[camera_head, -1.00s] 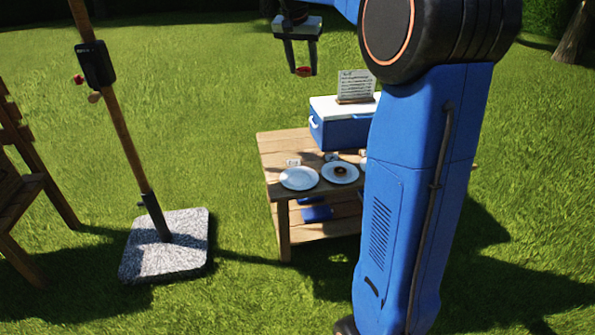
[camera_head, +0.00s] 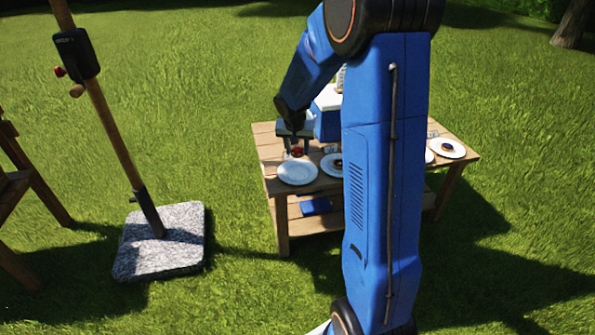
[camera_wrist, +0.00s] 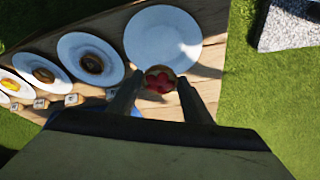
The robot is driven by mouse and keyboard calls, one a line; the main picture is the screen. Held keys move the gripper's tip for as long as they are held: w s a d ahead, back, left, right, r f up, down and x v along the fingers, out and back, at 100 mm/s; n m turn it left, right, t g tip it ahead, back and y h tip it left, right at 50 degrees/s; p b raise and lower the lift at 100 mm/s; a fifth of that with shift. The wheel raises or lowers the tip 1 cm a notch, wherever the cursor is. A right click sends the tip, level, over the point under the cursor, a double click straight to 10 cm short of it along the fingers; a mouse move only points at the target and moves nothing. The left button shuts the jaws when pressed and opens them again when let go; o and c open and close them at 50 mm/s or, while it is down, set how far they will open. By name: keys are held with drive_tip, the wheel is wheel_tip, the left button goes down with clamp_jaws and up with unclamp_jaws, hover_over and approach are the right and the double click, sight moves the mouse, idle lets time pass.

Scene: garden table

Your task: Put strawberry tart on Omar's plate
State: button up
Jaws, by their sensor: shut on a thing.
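The strawberry tart (camera_wrist: 159,79) is small and round with a red top and a pale crust. My gripper (camera_wrist: 158,92) is shut on it, one finger on each side. In the head view my gripper (camera_head: 295,151) holds the tart (camera_head: 297,152) just behind the leftmost plate. That plate (camera_head: 297,174) is white and empty; in the wrist view the empty plate (camera_wrist: 163,38) lies just beyond the tart. I cannot read the name cards, so I cannot tell which plate is Omar's.
Other plates on the wooden table (camera_head: 270,150) hold pastries, such as the brown one (camera_wrist: 90,61). Small cards (camera_wrist: 72,100) stand by the plates. A blue cooler (camera_head: 328,125) stands at the back. A pole on a stone base (camera_head: 160,240) is left of the table.

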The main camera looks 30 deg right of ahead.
sight(298, 173)
wheel_tip(298, 173, down, 9)
idle(0.5)
drive_tip(key=o, duration=0.7)
drive_tip(key=shift+f, duration=0.15)
drive_tip(key=shift+o, duration=0.4)
